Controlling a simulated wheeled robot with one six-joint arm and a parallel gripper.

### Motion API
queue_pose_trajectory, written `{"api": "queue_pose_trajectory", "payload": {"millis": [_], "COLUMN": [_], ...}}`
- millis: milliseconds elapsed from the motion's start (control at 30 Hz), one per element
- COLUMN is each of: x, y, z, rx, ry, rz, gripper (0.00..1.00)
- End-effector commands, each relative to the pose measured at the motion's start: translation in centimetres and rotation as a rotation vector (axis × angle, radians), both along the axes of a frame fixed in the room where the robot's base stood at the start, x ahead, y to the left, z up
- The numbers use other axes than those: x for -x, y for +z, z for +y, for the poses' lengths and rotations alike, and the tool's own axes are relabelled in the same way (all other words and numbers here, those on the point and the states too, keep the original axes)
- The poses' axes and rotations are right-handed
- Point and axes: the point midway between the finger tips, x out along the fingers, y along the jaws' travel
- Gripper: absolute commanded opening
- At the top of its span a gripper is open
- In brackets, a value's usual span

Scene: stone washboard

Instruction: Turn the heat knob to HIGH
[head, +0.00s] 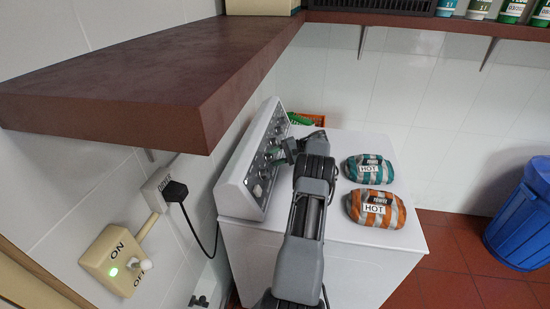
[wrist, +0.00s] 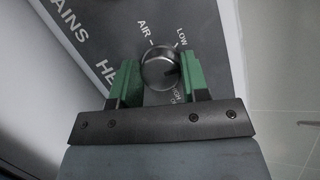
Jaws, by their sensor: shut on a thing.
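The round metal heat knob (wrist: 161,69) sits on the dark control panel (wrist: 98,48) in the wrist view. Labels AIR and LOW are printed above it, and a partly covered HIGH label (wrist: 178,88) is at its lower right. A dark mark seems to show on the knob's right side, but I cannot read its pointing surely. My gripper (wrist: 160,72) is shut on the knob, one green finger on each side. In the head view my gripper (head: 281,153) reaches the sloped panel of the white machine (head: 345,255), and my arm hides part of it.
A teal-striped HOT pack (head: 368,169) and an orange-striped HOT pack (head: 375,210) lie on the machine's top. A brown shelf (head: 140,85) overhangs at the left. A lit ON switch box (head: 118,260) and black plug (head: 175,191) are on the wall. A blue bin (head: 520,220) stands right.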

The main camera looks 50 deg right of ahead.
Motion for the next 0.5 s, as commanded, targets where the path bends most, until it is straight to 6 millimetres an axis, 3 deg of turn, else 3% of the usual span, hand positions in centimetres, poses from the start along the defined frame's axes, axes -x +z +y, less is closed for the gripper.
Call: {"api": "queue_pose_trajectory", "payload": {"millis": [500], "x": [0.18], "y": [-0.22], "z": [-0.04], "rx": [-0.379], "ry": [-0.21], "rz": [0.237], "gripper": [0.18]}}
